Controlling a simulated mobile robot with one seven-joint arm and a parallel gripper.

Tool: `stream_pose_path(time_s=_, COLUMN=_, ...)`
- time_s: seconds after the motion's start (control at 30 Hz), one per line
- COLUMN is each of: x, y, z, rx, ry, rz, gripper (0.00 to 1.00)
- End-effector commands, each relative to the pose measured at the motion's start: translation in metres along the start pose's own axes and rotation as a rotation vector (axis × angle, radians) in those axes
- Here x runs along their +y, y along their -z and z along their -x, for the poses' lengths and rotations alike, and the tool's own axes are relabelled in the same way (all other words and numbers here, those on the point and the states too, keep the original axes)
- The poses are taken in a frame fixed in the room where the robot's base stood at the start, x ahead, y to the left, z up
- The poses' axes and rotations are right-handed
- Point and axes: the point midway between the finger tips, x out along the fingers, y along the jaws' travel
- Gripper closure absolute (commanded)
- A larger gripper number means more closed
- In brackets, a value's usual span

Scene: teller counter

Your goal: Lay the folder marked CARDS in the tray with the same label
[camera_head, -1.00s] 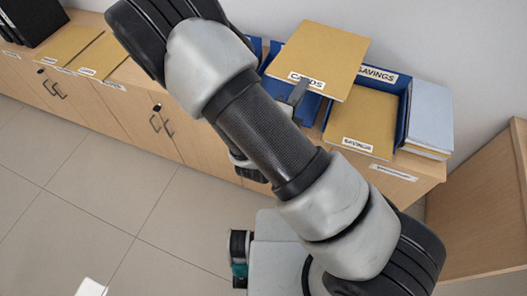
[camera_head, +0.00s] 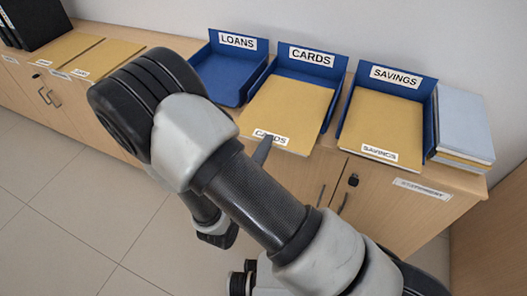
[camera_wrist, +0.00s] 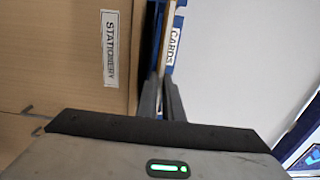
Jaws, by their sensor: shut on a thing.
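The tan CARDS folder (camera_head: 288,108) lies at the blue CARDS tray (camera_head: 312,62), below its back label, with its labelled front edge toward me. It looks nearly level; I cannot tell whether it fully rests on the tray floor. My gripper (camera_wrist: 160,82) is shut on the folder's front edge, beside its CARDS label (camera_wrist: 173,45) in the wrist view. In the head view one dark finger (camera_head: 263,150) shows at that edge; my arm hides the rest of the gripper.
The blue LOANS tray (camera_head: 225,75) at left is empty. The SAVINGS tray (camera_head: 405,79) at right holds a tan SAVINGS folder (camera_head: 383,120). A pale stack (camera_head: 465,125) stands beside it.

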Motion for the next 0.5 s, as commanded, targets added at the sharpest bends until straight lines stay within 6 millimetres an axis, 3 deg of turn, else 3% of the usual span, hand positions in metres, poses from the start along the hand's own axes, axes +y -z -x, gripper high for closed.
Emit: stream_pose_path(time_s=0.5, x=0.005, y=0.000, z=-0.053, rx=0.003, ry=0.003, rz=-0.002, gripper=1.00)
